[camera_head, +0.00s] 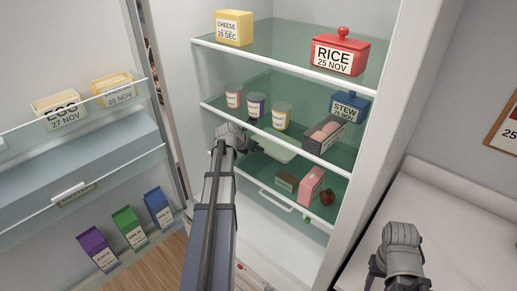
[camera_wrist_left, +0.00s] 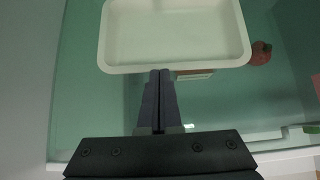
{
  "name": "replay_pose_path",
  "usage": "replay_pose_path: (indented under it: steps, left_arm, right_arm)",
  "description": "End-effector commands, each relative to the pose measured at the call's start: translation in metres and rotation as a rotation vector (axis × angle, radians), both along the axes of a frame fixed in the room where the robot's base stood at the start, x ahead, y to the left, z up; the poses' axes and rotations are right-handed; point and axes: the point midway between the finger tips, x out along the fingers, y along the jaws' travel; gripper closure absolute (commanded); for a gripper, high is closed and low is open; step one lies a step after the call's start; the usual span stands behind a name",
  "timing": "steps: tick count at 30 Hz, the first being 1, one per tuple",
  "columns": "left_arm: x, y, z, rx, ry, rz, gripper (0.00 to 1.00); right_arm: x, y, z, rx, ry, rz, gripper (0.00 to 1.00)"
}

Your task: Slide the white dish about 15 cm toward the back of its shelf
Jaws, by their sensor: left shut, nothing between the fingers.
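The white dish (camera_wrist_left: 175,40) is a shallow rectangular tray with rounded corners. It lies on a green glass shelf (camera_wrist_left: 105,105) inside the fridge. In the head view the dish (camera_head: 276,150) shows partly, below the middle shelf and behind my arm. My left gripper (camera_wrist_left: 162,74) is shut and empty, its fingertips at the dish's near rim; I cannot tell whether they touch it. In the head view the left gripper (camera_head: 250,146) is partly hidden by its wrist and the shelf edge. My right arm (camera_head: 400,255) is at the lower right, its fingers unclear.
Above the dish, the middle shelf holds several jars (camera_head: 257,106), an egg carton (camera_head: 324,133) and a blue stew container (camera_head: 349,106). Right of the dish are a brown box (camera_head: 287,181), a pink box (camera_head: 311,183) and a dark reddish item (camera_head: 328,197). The open door (camera_head: 75,185) stands left.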

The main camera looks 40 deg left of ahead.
Motion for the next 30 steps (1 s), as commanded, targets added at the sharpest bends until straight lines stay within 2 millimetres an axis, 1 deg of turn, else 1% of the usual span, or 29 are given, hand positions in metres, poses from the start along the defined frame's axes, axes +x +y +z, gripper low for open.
replay_pose_path:
  steps: [1,2,3,9,12,16,21,27,30]
  left_arm:
    - [-0.006,0.0,0.009,0.0,0.0,0.001,1.0]
    - [-0.01,0.0,0.01,-0.001,-0.001,0.002,1.0]
    - [-0.018,0.0,0.006,-0.001,-0.001,0.004,1.0]
    - [-0.063,0.003,0.006,-0.001,-0.001,0.005,1.0]
    - [-0.083,0.005,0.006,0.0,0.0,0.004,1.0]
    - [-0.104,0.008,0.006,0.001,-0.001,0.004,1.0]
    - [-0.12,0.01,0.006,0.0,-0.001,0.001,1.0]
    - [-0.125,0.01,0.006,0.0,-0.001,0.0,1.0]
    - [-0.124,0.006,0.005,0.009,0.003,-0.018,1.0]
  right_arm:
    - [0.0,0.0,0.009,0.0,0.0,0.0,0.5]
    - [0.0,0.0,0.01,0.0,0.0,0.0,0.5]
    - [0.0,0.0,0.006,0.0,0.0,0.0,0.5]
    - [0.0,0.0,0.006,0.0,0.0,0.0,0.5]
    - [0.0,0.0,0.006,0.0,0.0,0.0,0.5]
    - [0.0,0.0,0.006,0.0,0.0,0.0,0.5]
    - [0.0,0.0,0.006,0.0,0.0,0.0,0.5]
    - [0.0,0.0,0.006,0.0,0.0,0.0,0.5]
    - [0.0,0.0,0.006,0.0,0.0,0.0,0.61]
